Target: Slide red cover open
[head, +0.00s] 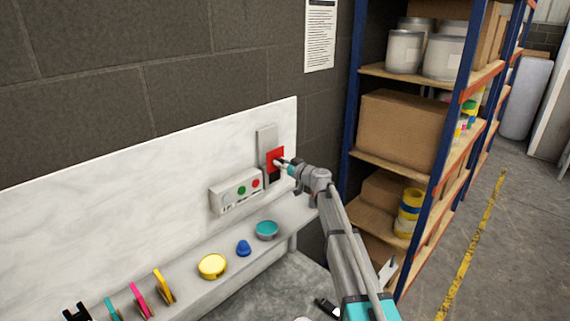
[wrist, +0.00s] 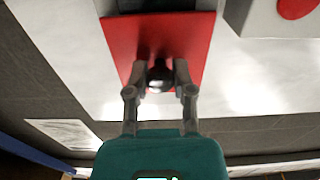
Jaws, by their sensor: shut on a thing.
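The red cover (head: 275,153) sits on a grey upright housing (head: 266,137) fixed to the white wall panel. A dark area shows just below the red cover in the head view. In the wrist view the red cover (wrist: 190,38) fills the upper middle and carries a dark round knob (wrist: 159,76). My gripper (head: 285,163) reaches the cover from the right. In the wrist view my gripper (wrist: 160,72) has its two fingers on either side of the knob, shut on it. The fingers partly hide the cover's lower edge.
A control box (head: 237,190) with green and red buttons is just left of the housing. Below, a shelf (head: 190,292) holds a teal lid (head: 267,230), a blue knob (head: 243,248), a yellow lid (head: 212,266) and other small items. A loaded storage rack (head: 437,160) stands to the right.

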